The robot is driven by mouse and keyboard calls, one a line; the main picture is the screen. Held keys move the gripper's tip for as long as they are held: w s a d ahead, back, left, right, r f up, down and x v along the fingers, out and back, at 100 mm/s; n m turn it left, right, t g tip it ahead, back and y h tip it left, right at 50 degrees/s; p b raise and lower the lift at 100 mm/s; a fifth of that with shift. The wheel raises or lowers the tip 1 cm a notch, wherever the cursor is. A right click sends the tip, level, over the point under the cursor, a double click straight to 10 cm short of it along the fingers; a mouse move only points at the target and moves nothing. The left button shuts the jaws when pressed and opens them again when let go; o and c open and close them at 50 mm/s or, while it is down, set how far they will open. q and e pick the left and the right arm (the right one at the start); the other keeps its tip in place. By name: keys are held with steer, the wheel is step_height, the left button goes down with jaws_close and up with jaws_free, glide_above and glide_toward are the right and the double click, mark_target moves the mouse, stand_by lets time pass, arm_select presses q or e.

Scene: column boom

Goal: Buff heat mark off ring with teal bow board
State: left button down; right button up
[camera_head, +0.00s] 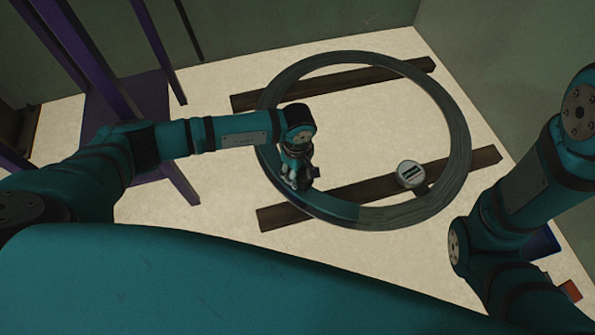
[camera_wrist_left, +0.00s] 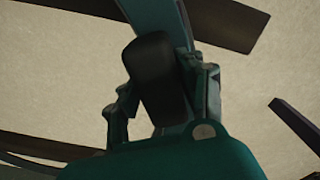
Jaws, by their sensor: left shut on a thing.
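A large grey ring (camera_head: 455,130) lies flat across two dark wooden bars. My left gripper (camera_head: 300,180) is over the ring's near-left side, pointing down. In the left wrist view my left gripper (camera_wrist_left: 160,95) is shut on a black block-like grip (camera_wrist_left: 152,62). A teal strip (camera_wrist_left: 160,15) runs out beyond that grip, and a teal curved section (camera_head: 338,210) shows along the ring's near-left side; it looks like the bow board lying on the ring. I cannot make out a heat mark. My right arm is at the right, its gripper out of view.
The dark bars, far (camera_head: 335,83) and near (camera_head: 278,217), lie on a pale floor. A round grey device (camera_head: 410,174) with a dark display stands by the ring's right side. A purple frame (camera_head: 130,90) stands at left. A blue bin (camera_head: 540,243) and red item (camera_head: 570,290) are at right.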

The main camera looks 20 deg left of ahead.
arm_select(q)
steer(key=shift+f+b, duration=0.55)
steer(key=shift+f, duration=0.05)
stand_by(0.3)
steer(key=shift+w+a, duration=0.45)
steer(key=shift+a, duration=0.35)
steer(key=shift+d, duration=0.15)
steer(key=shift+s+d, duration=0.5)
steer(key=shift+d, duration=0.35)
steer(key=shift+s+d+f, duration=0.2)
steer(key=shift+s+d, duration=0.25)
steer(key=shift+d, duration=0.25)
steer(key=shift+a, duration=0.1)
